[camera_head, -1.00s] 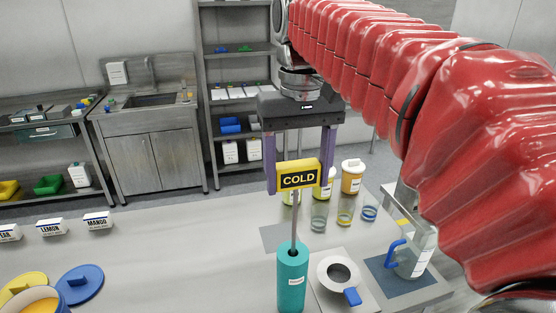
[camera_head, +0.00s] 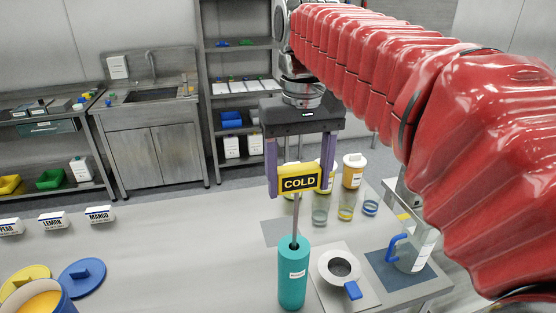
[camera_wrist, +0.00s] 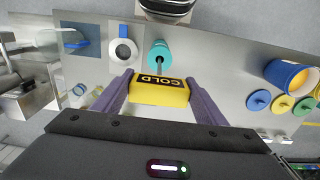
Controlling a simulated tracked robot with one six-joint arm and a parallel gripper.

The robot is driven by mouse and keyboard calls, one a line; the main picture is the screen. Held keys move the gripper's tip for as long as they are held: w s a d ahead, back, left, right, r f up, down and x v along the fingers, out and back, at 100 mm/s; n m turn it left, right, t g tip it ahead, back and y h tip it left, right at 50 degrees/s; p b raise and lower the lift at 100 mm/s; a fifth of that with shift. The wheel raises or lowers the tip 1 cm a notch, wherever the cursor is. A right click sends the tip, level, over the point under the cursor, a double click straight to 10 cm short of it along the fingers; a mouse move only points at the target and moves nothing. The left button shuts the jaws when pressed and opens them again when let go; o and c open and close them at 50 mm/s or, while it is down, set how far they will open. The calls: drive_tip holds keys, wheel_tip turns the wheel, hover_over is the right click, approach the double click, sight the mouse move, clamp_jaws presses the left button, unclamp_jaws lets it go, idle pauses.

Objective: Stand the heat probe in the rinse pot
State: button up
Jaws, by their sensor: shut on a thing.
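The heat probe has a yellow handle (camera_head: 299,179) marked COLD and a thin metal rod (camera_head: 295,217). My gripper (camera_head: 300,184) is shut on the handle, one purple finger on each side. The rod points down and its lower end is hidden inside a tall teal pot (camera_head: 292,276), which has a small white label too small to read. The handle stays well above the pot's rim. In the wrist view the yellow handle (camera_wrist: 160,91) sits between the fingers, with the teal pot (camera_wrist: 160,54) beyond it. I cannot tell how deep the rod reaches.
Right of the teal pot, a white-rimmed funnel piece (camera_head: 340,267) with a blue tab sits on a metal plate. A blue-handled jug (camera_head: 412,252) stands on a dark mat. Glasses (camera_head: 345,206) and jars stand behind. The left of the table holds a blue lid (camera_head: 82,277) and flavour labels.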

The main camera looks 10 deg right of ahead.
drive_tip(key=shift+f, duration=3.1)
wheel_tip(320, 180, down, 9)
idle(1.4)
drive_tip(key=o, duration=1.1)
wheel_tip(320, 180, up, 14)
drive_tip(key=shift+f, duration=0.2)
idle(0.7)
